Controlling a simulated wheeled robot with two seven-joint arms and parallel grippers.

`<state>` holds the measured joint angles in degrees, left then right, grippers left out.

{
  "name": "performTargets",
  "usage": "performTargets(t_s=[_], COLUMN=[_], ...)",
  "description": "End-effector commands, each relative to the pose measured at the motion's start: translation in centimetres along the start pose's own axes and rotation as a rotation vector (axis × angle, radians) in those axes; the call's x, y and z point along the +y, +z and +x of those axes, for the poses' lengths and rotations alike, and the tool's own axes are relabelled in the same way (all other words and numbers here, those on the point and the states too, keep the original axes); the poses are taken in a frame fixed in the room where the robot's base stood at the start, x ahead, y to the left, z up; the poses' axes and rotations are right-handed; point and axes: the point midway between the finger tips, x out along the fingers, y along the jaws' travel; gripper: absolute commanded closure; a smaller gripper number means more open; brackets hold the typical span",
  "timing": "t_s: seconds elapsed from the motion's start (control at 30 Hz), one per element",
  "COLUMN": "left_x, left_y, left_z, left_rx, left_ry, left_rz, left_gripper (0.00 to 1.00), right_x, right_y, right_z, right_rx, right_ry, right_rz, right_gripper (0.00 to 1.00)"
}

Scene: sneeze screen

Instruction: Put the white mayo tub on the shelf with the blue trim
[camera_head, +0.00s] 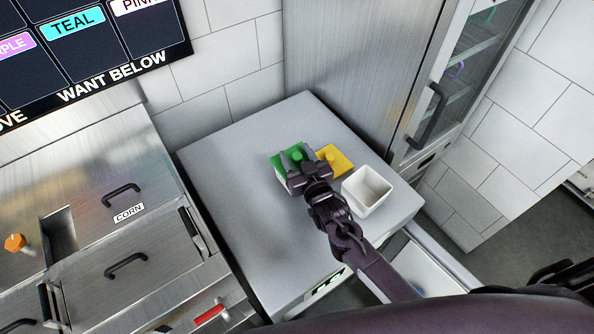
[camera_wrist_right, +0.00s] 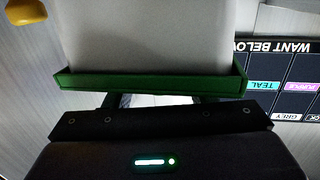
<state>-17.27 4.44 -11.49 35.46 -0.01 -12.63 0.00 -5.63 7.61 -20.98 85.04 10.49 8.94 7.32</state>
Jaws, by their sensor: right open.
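A white square tub (camera_head: 367,190), open at the top, stands near the right edge of the grey counter (camera_head: 240,220). I cannot read a label on it. In the right wrist view the green rim (camera_wrist_right: 155,84) and pale body of that tub fill the space in front of the gripper (camera_wrist_right: 158,100). No blue-trimmed shelf can be made out. My left gripper is not in view.
A glass-doored cabinet (camera_head: 478,55) with a dark handle (camera_head: 428,117) stands at the right; teal and purple trims show inside. The counter's left part is clear.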

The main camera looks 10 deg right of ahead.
Motion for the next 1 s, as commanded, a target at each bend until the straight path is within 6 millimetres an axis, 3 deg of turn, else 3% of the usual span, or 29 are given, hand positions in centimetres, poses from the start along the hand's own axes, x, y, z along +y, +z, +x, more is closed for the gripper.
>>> performTargets(t_s=[0.13, 0.5, 1.0], left_x=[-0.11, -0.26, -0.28], left_y=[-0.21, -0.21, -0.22], left_z=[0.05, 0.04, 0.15], left_rx=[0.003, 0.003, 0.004], left_ry=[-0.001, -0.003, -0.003], left_rz=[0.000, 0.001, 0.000], left_gripper=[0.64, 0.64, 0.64], right_x=[-0.02, 0.00, 0.01], right_y=[0.03, 0.02, -0.70], right_z=[-0.03, -0.05, -0.04], right_rx=[0.000, 0.000, 0.004], right_ry=[0.000, 0.000, 0.000], right_rz=[0.000, 0.000, 0.000], right_gripper=[0.51, 0.99, 1.00])
